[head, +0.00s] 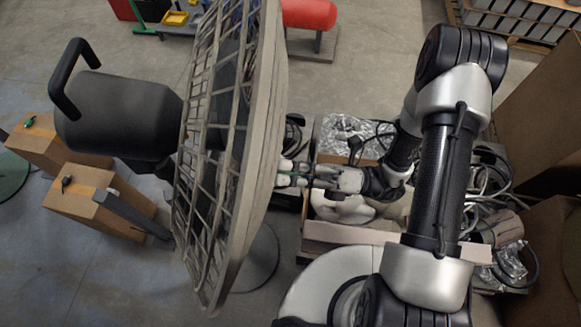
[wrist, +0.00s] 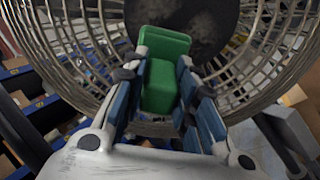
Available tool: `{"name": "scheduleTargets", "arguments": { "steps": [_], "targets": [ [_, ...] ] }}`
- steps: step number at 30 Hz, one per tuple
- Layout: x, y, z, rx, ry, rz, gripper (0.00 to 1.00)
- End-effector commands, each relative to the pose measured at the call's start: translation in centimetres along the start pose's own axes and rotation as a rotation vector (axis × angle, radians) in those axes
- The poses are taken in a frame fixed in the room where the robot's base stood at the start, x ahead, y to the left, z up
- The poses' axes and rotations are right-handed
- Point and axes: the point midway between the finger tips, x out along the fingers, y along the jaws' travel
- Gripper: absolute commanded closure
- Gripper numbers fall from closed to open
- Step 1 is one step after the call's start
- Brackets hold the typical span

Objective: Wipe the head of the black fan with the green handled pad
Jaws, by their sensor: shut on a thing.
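The fan (head: 222,150) stands left of centre in the head view, with a round wire cage seen nearly edge-on and a black motor housing (head: 120,115) behind it. In the wrist view the wire cage (wrist: 70,65) fills the upper part, with a dark round centre (wrist: 185,30). My gripper (head: 290,178) is at the right side of the cage, close to its rim. In the wrist view my gripper (wrist: 165,95) is shut on the green handle (wrist: 160,85) of the pad. The pad's face is hidden, so I cannot tell whether it touches the cage.
Cardboard boxes (head: 85,195) stand on the floor behind the fan. An open box (head: 350,235) with wrapped parts and cables lies under my arm. Large cardboard panels (head: 535,95) stand at the right. A red cylinder (head: 308,14) is at the top.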

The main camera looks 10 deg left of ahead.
Motion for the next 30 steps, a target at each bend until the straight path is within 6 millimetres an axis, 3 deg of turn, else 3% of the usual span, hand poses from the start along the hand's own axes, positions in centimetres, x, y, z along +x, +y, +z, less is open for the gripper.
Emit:
{"name": "scheduleTargets", "arguments": {
  "steps": [14, 30],
  "targets": [
    [0.7, -0.1, 0.2, 0.0, -0.001, -0.001, 0.93],
    [0.5, -2.2, 3.4, 0.0, -0.001, 0.0, 0.93]
  ]
}}
